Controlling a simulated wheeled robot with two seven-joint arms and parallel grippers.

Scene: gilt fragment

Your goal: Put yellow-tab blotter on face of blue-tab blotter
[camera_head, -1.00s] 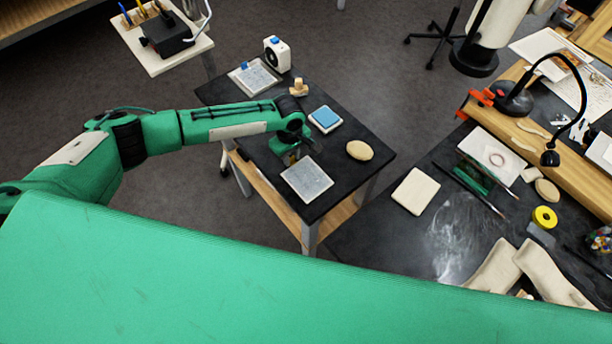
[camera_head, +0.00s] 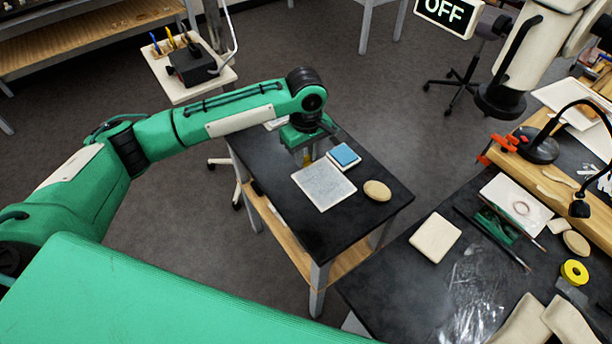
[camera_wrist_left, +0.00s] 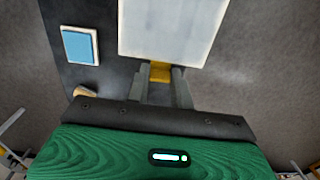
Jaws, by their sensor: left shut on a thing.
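The yellow-tab blotter (camera_head: 324,185) is a pale grey square held above the small black table; it also shows in the left wrist view (camera_wrist_left: 172,28). My left gripper (camera_head: 306,158) is shut on its yellow tab (camera_wrist_left: 160,72), with one finger on each side of the tab. The blotter sticks out from the fingers. The blue-tab blotter is almost wholly hidden behind my left arm in the head view; only a pale sliver (camera_head: 275,124) that may be its edge shows. Its blue tab is not visible. My right gripper is not in view.
A blue pad in a white frame (camera_head: 344,156) lies close beside the held blotter in the picture. A tan oval block (camera_head: 377,191) lies near the table's right edge. The table's front part (camera_head: 330,235) is bare. A workbench (camera_head: 400,285) stands at the right.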

